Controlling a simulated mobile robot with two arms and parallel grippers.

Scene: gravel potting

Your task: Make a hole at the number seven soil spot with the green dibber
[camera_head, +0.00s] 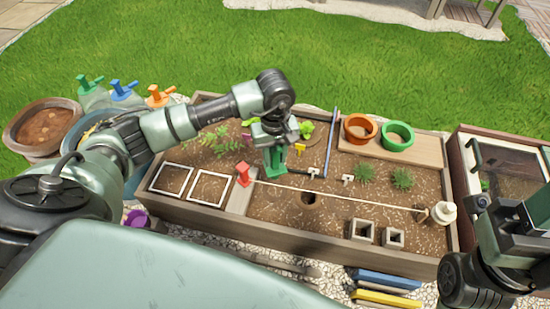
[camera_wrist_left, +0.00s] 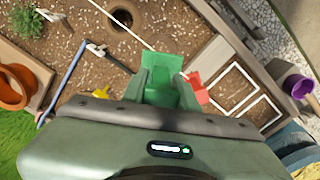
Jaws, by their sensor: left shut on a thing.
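My left gripper (camera_head: 273,146) is shut on the green dibber (camera_head: 275,162) and holds it over the planter bed, near the red block-like piece (camera_head: 243,174). The dibber's green part also shows in the left wrist view (camera_wrist_left: 160,84); I cannot make out its tip or whether it touches the soil. A dark round hole (camera_head: 310,199) is in the soil to the right of the dibber; it also shows in the left wrist view (camera_wrist_left: 122,19). No number seven mark is readable. My right arm is at the right edge; its jaws are not clear.
A pale cord (camera_head: 345,195) runs over the soil to a white spool-like piece (camera_head: 444,212). A blue rod (camera_head: 330,140) lies behind it. Orange pot (camera_head: 360,129) and green pot (camera_head: 397,136) stand on a board at the back. White square frames (camera_head: 210,188) lie at the left.

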